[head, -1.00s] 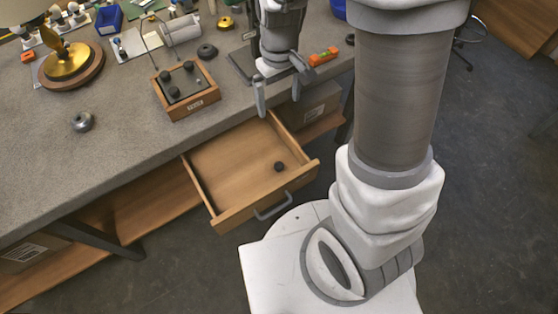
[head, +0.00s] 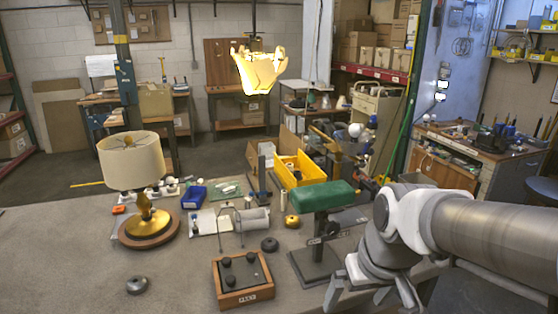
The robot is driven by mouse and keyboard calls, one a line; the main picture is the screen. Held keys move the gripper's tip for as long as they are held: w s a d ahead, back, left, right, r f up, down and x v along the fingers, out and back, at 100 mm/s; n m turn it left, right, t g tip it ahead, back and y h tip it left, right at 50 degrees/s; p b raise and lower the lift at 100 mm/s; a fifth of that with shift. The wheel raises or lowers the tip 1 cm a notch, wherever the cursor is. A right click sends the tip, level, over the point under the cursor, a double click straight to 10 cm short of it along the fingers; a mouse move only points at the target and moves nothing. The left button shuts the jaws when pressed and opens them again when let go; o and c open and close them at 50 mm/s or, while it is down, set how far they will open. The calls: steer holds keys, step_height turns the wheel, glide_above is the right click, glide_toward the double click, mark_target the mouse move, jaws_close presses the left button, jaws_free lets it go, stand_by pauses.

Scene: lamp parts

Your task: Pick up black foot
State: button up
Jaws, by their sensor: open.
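Small black feet sit in a wooden box (head: 244,298) with a dark inset panel and a label on its front. They are one at the left (head: 226,262), one at the upper right (head: 251,257) and one lower down (head: 230,281). My gripper (head: 370,299) is at the table's right front, right of the box and apart from it. Its fingers are spread and it looks empty. The drawer and the foot inside it are out of view at this moment.
A green-topped stand (head: 318,262) rises between the box and my gripper. A dark round part (head: 269,244) lies behind the box, and a grey round part (head: 137,285) lies left of it. A lamp (head: 134,165) stands at the left.

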steer(key=s+d+r+m+t, duration=0.1)
steer(key=s+r+t, duration=0.1)
steer(key=s+r, duration=0.3)
steer(key=shift+s+h, duration=0.4)
steer(key=shift+s, duration=0.15)
steer(key=shift+s+d+r+m, duration=0.1)
steer(key=shift+s+r+m, duration=0.05)
steer(key=shift+s+m, duration=0.15)
steer(key=shift+c, duration=0.4)
steer(key=c, duration=0.3)
steer(key=w+a+f+n+g+b, duration=0.1)
steer(key=w+f+n+b, duration=0.3)
steer(key=f, duration=1.1)
steer(key=w+a+f+n+g+b, duration=0.1)
steer(key=w+f+n+b, duration=0.3)
steer(key=f+n+b, duration=0.4)
steer(key=w+f+n+g+b, duration=0.3)
steer(key=f+n+b, duration=0.3)
steer(key=f, duration=1.6)
steer(key=shift+w+a+f+n, duration=0.1)
steer(key=shift+w+a+n, duration=0.25)
steer(key=shift+w, duration=0.5)
steer(key=shift+w+d+f+b, duration=0.1)
steer(key=shift+f+b, duration=0.4)
steer(key=shift+f, duration=0.9)
steer(key=shift+w+d+f+b, duration=0.1)
steer(key=shift+f+b, duration=0.35)
steer(key=shift+f, duration=0.95)
